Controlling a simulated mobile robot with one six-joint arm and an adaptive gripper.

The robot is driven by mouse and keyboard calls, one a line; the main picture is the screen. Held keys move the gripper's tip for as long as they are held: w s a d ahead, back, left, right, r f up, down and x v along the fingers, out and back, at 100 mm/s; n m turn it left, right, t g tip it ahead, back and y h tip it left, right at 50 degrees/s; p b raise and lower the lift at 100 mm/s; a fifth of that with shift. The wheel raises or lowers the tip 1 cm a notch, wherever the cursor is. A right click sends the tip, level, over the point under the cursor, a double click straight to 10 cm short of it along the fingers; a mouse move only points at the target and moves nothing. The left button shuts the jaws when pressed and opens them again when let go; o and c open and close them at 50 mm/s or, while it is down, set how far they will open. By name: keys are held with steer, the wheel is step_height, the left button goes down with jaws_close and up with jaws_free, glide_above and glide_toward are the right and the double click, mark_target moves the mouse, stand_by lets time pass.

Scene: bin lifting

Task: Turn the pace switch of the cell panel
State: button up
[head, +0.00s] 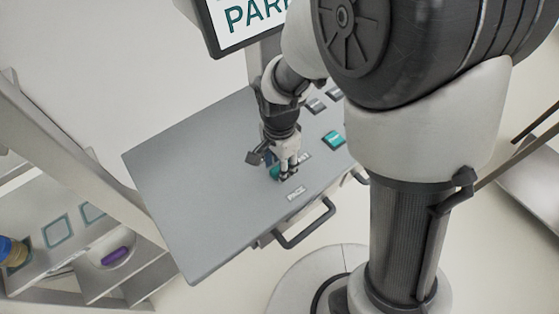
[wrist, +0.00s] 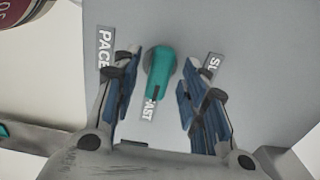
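The grey cell panel (head: 190,170) lies under my arm in the head view. Its pace switch is a teal knob (wrist: 158,68) with a narrow lever, beside the "PACE" label (wrist: 104,50). In the wrist view the lever points at the "FAST" label (wrist: 149,108); another label starting "SL" (wrist: 211,66) is partly hidden by a finger. My gripper (wrist: 160,74) is open, its blue-padded fingers on either side of the knob with a gap showing on each side. In the head view my gripper (head: 288,171) covers part of the knob (head: 274,173).
A teal button (head: 333,139) and grey buttons (head: 316,105) sit farther back on the panel. A screen (head: 245,22) stands behind it. A dark handle (head: 306,224) juts from the front edge. A shelf with a purple object (head: 117,256) is at left.

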steer(key=shift+c, duration=0.2)
jaws_close()
steer(key=shift+n, duration=0.4)
steer(key=n, duration=0.3)
steer(key=shift+n+p, duration=0.3)
steer(key=shift+n, duration=0.1)
steer(key=n, duration=0.9)
steer(key=shift+p, duration=0.35)
steer(key=n, duration=0.4)
steer(key=shift+n, duration=0.3)
